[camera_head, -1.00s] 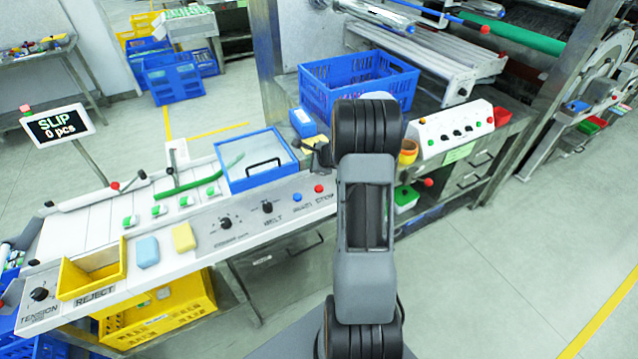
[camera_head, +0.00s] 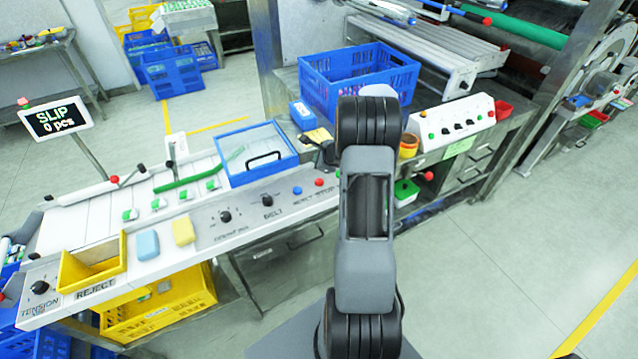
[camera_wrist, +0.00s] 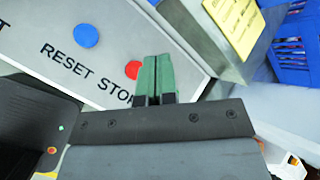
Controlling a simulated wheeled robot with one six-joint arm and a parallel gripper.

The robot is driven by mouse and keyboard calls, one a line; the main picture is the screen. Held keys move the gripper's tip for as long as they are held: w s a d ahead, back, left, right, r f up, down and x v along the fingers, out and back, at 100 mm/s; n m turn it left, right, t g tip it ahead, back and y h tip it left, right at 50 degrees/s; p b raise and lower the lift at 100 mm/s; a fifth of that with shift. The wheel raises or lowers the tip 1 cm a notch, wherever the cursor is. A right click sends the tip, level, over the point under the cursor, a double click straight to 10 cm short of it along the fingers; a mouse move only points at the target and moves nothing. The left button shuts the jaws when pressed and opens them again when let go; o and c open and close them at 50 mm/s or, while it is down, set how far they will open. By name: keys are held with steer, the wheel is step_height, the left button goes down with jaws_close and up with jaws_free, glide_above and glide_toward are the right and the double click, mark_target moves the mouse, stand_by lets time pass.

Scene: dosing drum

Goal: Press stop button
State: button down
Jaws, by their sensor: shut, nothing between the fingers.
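The red stop button (camera_wrist: 133,69) sits on the sloped light panel above the printed word STOP in the wrist view. It also shows on the front panel in the head view (camera_head: 319,183). The blue reset button (camera_wrist: 86,36) is to its left, with RESET printed below. My gripper (camera_wrist: 156,58) has green fingers closed together with nothing between them. In the wrist view the fingertips appear just right of the red button and overlap its right edge. I cannot tell whether they touch it. In the head view my arm hides most of the gripper.
The head view shows a clear-lidded blue box (camera_head: 256,153), the belt knob (camera_head: 267,200) and a SLIP display (camera_head: 54,118). Floor at right is open.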

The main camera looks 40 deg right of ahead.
steer(key=b, duration=0.4)
glide_above(318, 182)
step_height(318, 182, down, 6)
steer(key=shift+r, duration=0.1)
steer(key=shift+f+b, duration=0.7)
steer(key=shift+f, duration=0.05)
steer(key=shift+f+b, duration=0.15)
steer(key=shift+b, duration=0.15)
stand_by(1.0)
steer(key=shift+f+b, duration=0.25)
steer(key=shift+b, duration=0.15)
steer(key=shift+f+b, duration=0.45)
steer(key=shift+b, duration=0.15)
stand_by(0.9)
steer(key=shift+r, duration=0.2)
steer(key=shift+r+p, duration=0.55)
steer(key=shift+r, duration=0.15)
steer(key=shift+r, duration=0.1)
steer(key=shift+r+p, duration=1.75)
steer(key=shift+r, duration=0.65)
